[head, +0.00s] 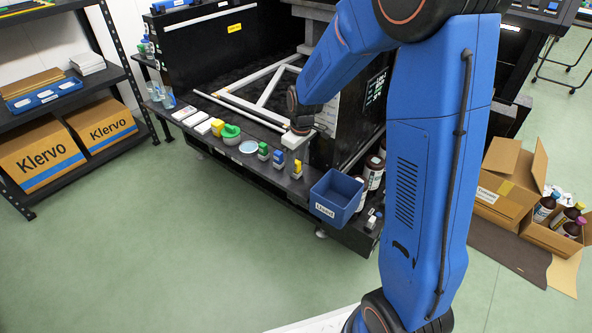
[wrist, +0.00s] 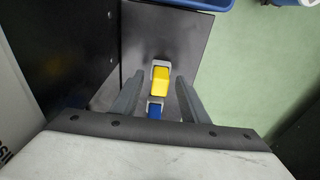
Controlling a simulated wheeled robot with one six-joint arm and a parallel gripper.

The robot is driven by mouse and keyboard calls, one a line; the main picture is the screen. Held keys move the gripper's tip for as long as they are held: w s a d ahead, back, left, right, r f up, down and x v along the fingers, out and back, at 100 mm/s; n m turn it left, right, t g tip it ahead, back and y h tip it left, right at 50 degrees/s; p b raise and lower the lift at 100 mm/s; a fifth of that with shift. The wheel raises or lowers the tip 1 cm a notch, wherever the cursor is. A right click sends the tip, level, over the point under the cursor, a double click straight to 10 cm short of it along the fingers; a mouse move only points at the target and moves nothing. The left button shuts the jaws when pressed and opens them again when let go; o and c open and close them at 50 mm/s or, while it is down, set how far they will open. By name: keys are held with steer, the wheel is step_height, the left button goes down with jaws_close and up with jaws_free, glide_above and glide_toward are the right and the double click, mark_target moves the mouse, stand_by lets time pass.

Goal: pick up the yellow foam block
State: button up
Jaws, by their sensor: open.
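In the head view a small yellow block (head: 217,127) sits on the black ledge, left of a green roll-shaped item (head: 230,134). A second yellow-topped piece (head: 297,168) with a pale grey body stands further right; I cannot tell for certain which is foam. In the wrist view the yellow-topped piece (wrist: 161,77) lies between the two grey fingers, with a blue-topped piece (wrist: 155,108) just below it. My gripper (wrist: 160,85) is open and empty, above these pieces. In the head view my gripper (head: 296,140) hangs over the ledge, its fingers hardly visible.
A blue bin (head: 337,196) stands right of the yellow-topped piece; its edge shows in the wrist view (wrist: 205,3). Small green- and blue-topped pieces (head: 270,154) and a round dish (head: 249,147) line the ledge. A dark machine panel rises behind. Green floor lies in front.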

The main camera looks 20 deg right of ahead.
steer(key=shift+f, duration=0.25)
jaws_close()
steer(key=shift+r, duration=0.2)
